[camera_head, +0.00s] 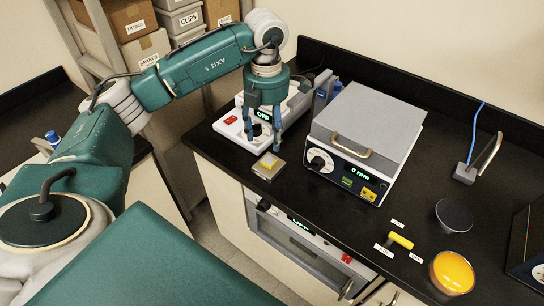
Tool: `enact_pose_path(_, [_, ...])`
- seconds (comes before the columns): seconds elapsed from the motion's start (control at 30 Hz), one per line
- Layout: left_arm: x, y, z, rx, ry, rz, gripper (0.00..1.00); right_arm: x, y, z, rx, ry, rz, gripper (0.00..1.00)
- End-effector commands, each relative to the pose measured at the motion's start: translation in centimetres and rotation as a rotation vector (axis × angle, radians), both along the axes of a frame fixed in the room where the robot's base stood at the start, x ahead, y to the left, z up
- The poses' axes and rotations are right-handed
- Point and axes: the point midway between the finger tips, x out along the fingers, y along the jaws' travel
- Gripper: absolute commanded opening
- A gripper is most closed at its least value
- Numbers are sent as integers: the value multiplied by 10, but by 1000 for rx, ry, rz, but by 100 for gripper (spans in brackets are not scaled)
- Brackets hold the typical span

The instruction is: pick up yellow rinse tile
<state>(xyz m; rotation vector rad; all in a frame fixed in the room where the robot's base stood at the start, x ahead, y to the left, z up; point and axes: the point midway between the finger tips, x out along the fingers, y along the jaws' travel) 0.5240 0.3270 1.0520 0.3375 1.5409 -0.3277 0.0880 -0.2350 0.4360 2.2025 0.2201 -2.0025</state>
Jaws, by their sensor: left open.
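My left gripper (263,143) points down just behind and above the tile in the picture. Its blue fingers are spread, with nothing between them, and they look apart from the tile. The tile shows almost whole. My right gripper does not show.
A white device (232,126) with a red switch stands behind the gripper. A grey-lidded box reading 0 rpm (340,171) stands to the right. Further right are a yellow-handled item (401,241), a dark disc (454,215) and an orange bowl (452,272).

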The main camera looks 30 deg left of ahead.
Motion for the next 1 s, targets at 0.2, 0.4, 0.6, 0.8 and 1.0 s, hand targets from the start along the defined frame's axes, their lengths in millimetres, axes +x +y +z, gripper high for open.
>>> enact_pose_path(0.2, [-1, -1, -33, -3, 6, -3, 57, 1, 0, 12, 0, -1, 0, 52])
enact_pose_path(0.4, [-1, -2, -47, -4, 4, -3, 57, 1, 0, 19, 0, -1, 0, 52])
enact_pose_path(0.6, [0, -3, -77, -5, 6, -4, 57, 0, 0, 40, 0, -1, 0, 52])
enact_pose_path(0.8, [1, -3, -95, -5, 2, -5, 57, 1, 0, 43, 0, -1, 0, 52])
enact_pose_path(1.0, [1, -3, -96, -5, 1, -5, 55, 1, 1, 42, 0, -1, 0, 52])
